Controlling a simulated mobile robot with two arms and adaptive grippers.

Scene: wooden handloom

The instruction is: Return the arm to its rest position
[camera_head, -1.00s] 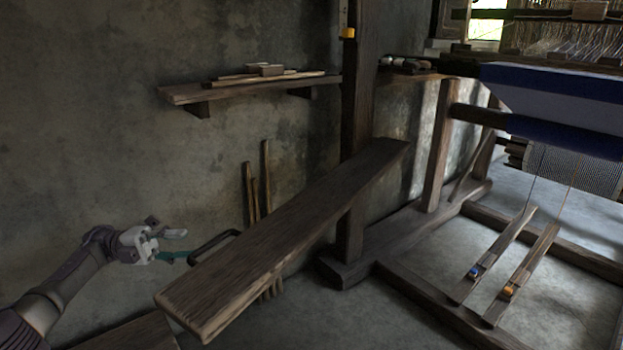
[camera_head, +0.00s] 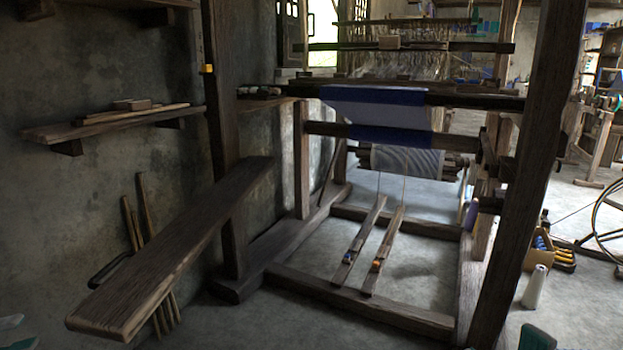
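My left gripper (camera_head: 14,332) shows only at the bottom left corner, where its two fingertips stand apart with nothing between them. The rest of that hand and the arm are cut off by the picture edge. The gripper is left of and below the near end of the slanted wooden bench board (camera_head: 185,235), apart from it in the picture. A small teal piece (camera_head: 537,338) shows at the bottom edge, right of centre. It may be part of my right gripper, but too little shows to tell.
The wooden loom frame (camera_head: 525,170) holds blue and white cloth (camera_head: 380,108). Two treadles (camera_head: 365,235) hang inside it. A wall shelf (camera_head: 110,124) and leaning sticks (camera_head: 140,215) are at left. A white cone (camera_head: 535,287) and a box (camera_head: 538,258) stand on the floor at right.

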